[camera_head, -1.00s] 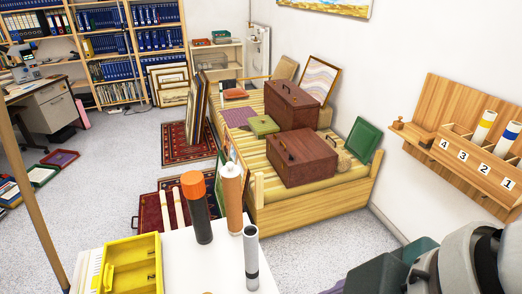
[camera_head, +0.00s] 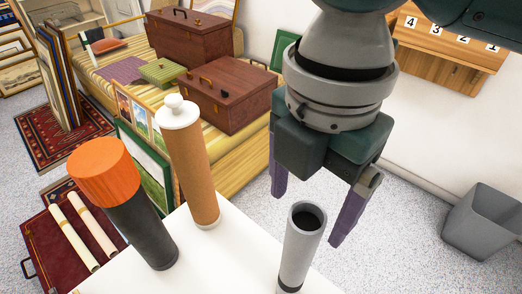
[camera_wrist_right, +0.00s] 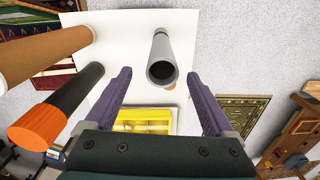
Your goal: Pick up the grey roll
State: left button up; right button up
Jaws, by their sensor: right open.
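The grey roll (camera_head: 300,245) stands upright on the white table (camera_head: 235,262), with a dark open top end and a black band near its base. In the right wrist view the grey roll (camera_wrist_right: 162,58) shows between the fingers, ahead of their tips. My right gripper (camera_head: 308,215) is open above the roll, its two purple fingers pointing down on either side of the roll's top. It also shows in the right wrist view (camera_wrist_right: 158,82). I see no contact between fingers and roll. My left gripper is not in view.
A black tube with an orange cap (camera_head: 135,215) and a brown tube with a white cap (camera_head: 190,165) stand left of the roll on the table. A yellow tray (camera_wrist_right: 145,120) shows in the wrist view. A grey bin (camera_head: 482,222) stands at the right.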

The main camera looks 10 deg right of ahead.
aim_at(294, 266)
notch_tip(294, 266, down, 2)
jog(key=shift+s+d+f, duration=0.1)
jog(key=shift+s+d, duration=0.05)
notch_tip(294, 266, down, 5)
jog(key=shift+f+b, duration=0.2)
jog(key=shift+b, duration=0.25)
grip_shut()
dwell(0.4)
